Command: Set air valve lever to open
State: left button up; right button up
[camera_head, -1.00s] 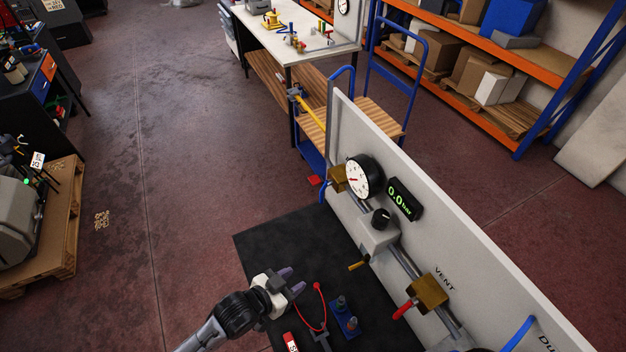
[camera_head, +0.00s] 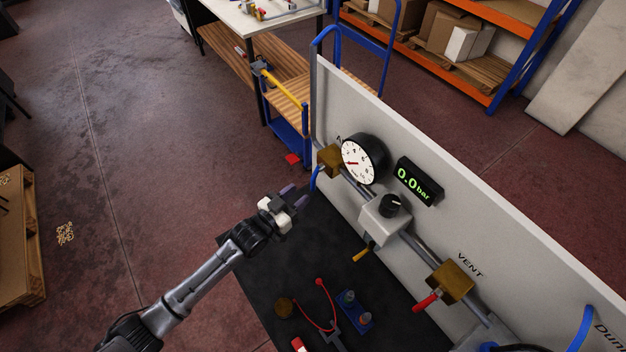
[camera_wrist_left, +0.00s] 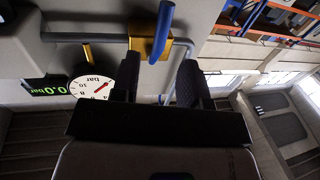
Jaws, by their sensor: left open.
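My left gripper (camera_head: 298,194) is open and empty just beside the blue lever. In the left wrist view, which shows the panel upside down, the blue lever (camera_wrist_left: 161,32) lies ahead of the gap between the two dark fingers (camera_wrist_left: 160,80). I cannot tell whether a finger touches it. The round gauge (camera_head: 362,160) needle is low, and the digital display (camera_head: 417,182) reads 0.0 bar. My right gripper is not in view.
Red-handled pliers and a blue holder (camera_head: 354,312) lie on the black mat (camera_head: 262,262). The panel (camera_head: 500,240) bounds the right side.

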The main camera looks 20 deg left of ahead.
aim_at(313, 181)
pick_arm(q)
jog(key=shift+x, duration=3.4)
grip_shut()
